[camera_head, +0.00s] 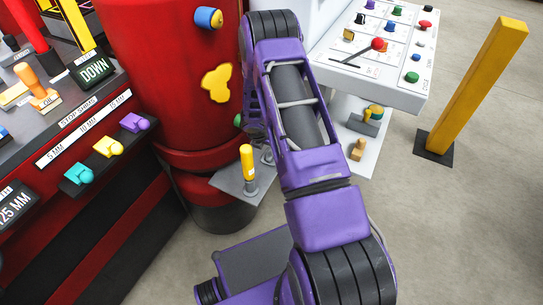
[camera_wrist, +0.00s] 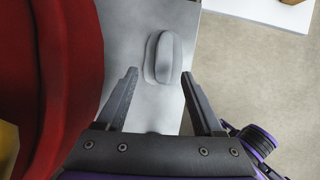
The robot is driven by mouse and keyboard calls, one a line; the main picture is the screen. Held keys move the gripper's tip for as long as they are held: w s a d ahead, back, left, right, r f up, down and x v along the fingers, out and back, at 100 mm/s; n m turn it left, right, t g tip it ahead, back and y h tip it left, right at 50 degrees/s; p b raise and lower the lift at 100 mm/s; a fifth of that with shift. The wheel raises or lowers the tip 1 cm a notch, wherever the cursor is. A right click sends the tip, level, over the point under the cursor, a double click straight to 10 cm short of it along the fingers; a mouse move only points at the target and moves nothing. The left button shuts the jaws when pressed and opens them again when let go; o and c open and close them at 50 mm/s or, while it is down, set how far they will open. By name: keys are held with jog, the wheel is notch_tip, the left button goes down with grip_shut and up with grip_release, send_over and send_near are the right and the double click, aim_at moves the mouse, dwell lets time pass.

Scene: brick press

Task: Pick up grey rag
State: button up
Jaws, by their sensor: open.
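In the wrist view a grey oblong, rounded thing with a fold-like edge on its left, seemingly the grey rag (camera_wrist: 168,58), lies on a light grey surface (camera_wrist: 124,42). My gripper (camera_wrist: 159,75) is open and empty. Its two fingers point toward the rag, one to the left of its near end and one to the right. I see no contact, and the height between them is unclear. In the head view my purple arm covers the middle, and I cannot make out the gripper or the rag there.
A red drum (camera_head: 150,75) stands close on the left, also in the wrist view (camera_wrist: 70,80). A grey plate with a yellow-handled lever (camera_head: 247,165) juts beside it. A white control panel (camera_head: 372,75) and a yellow post (camera_head: 475,85) stand right. Open floor (camera_head: 460,220) lies lower right.

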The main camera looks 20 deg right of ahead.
aim_at(268, 158)
jog(key=x, duration=0.5)
jog(key=shift+s+d+f+b, duration=0.15)
jog(key=shift+s+f+b, duration=0.15)
jog(key=shift+f+b, duration=0.1)
grip_shut()
